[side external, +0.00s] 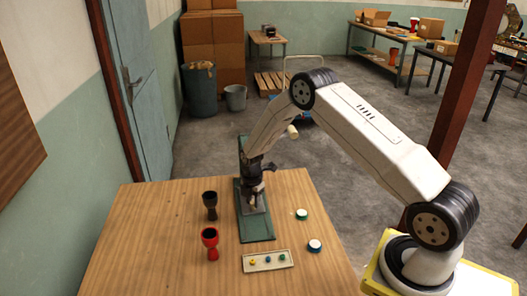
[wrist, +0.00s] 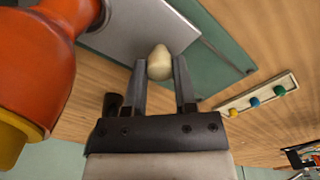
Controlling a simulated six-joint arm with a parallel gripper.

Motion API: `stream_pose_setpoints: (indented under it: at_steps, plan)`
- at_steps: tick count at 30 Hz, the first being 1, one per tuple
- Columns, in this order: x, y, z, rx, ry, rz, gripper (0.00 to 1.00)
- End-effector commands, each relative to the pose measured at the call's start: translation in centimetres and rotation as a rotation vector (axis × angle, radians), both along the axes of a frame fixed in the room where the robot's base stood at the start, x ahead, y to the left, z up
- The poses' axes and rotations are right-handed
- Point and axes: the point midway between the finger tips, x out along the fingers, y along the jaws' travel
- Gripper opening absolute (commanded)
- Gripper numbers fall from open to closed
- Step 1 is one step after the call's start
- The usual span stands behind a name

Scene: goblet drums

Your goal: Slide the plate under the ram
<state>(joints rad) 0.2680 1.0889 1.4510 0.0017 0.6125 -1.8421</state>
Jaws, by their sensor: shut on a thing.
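The grey metal plate (wrist: 150,25) lies on the green base (wrist: 222,62) of the press. A cream knob (wrist: 158,64) shows at the plate's near edge. My gripper (wrist: 160,72) is shut on this knob, one finger on each side. In the side view my gripper (side external: 255,190) is low over the press base (side external: 256,229), and part of the plate (side external: 262,205) shows beside it. The ram is hidden behind my arm in the side view, so I cannot tell how far the plate is from it.
A red goblet drum (side external: 209,240) and a black one (side external: 210,203) stand left of the press. A tray (side external: 248,268) with yellow, blue and green buttons lies in front. Two white-topped discs (side external: 301,214) (side external: 314,246) lie to the right.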

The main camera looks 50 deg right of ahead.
Motion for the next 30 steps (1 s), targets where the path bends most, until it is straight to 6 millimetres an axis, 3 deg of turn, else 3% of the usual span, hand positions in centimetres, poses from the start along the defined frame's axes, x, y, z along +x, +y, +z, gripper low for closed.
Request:
stream_pose_setpoints:
  at_steps: [4,5,8,20,30]
  plan:
    - [0.5,-0.4,0.2,-0.007,-0.022,-0.003,0.00]
    - [0.5,-0.4,0.2,-0.007,-0.021,-0.003,0.41]
    - [0.5,-0.4,0.2,-0.007,-0.020,-0.003,0.70]
    - [0.3,-0.3,0.3,-0.005,-0.013,-0.002,0.70]
    - [0.3,-0.3,3.0,-0.005,-0.015,-0.002,0.70]
